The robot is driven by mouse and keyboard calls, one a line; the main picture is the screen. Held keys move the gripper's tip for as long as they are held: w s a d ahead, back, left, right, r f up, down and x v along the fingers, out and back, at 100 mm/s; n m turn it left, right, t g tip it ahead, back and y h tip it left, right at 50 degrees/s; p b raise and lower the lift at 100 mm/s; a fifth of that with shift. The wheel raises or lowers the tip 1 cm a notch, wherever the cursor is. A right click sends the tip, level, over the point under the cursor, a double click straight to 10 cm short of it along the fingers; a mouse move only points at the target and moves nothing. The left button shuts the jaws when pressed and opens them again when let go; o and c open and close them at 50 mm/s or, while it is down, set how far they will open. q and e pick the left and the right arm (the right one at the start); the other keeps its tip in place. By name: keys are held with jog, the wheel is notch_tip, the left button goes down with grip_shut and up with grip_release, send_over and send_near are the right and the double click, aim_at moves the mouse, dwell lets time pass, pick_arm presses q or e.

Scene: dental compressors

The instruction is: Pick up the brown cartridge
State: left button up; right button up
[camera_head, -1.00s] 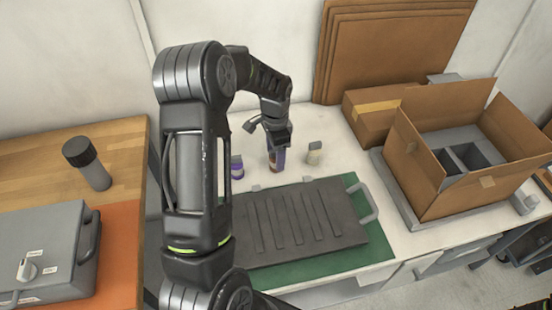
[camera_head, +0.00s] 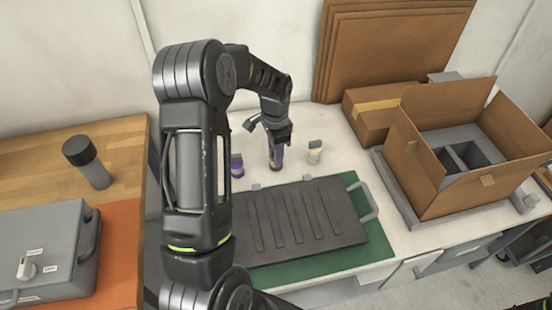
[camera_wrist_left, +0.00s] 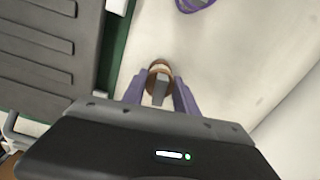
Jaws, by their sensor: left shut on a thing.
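The brown cartridge (camera_head: 275,166) stands upright on the white worktop behind the dark ribbed case; its upper part is hidden by my gripper. My left gripper (camera_head: 277,150) points down over it and is shut on it. In the left wrist view the purple fingers of my left gripper (camera_wrist_left: 159,92) lie on either side of the brown cartridge (camera_wrist_left: 158,69), which shows as a brown ring with a grey part on top. My right gripper is not in view.
A purple cartridge (camera_head: 237,167) stands left of the gripper and a cream one (camera_head: 314,153) to its right. The dark ribbed case (camera_head: 290,222) lies on a green mat (camera_head: 353,256) in front. An open cardboard box (camera_head: 443,182) stands at the right.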

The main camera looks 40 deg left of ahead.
pick_arm(q)
grip_shut()
jog(key=shift+r, duration=0.5)
notch_tip(320, 180, up, 9)
jog(key=shift+r+b, duration=0.1)
jog(key=shift+b, duration=0.9)
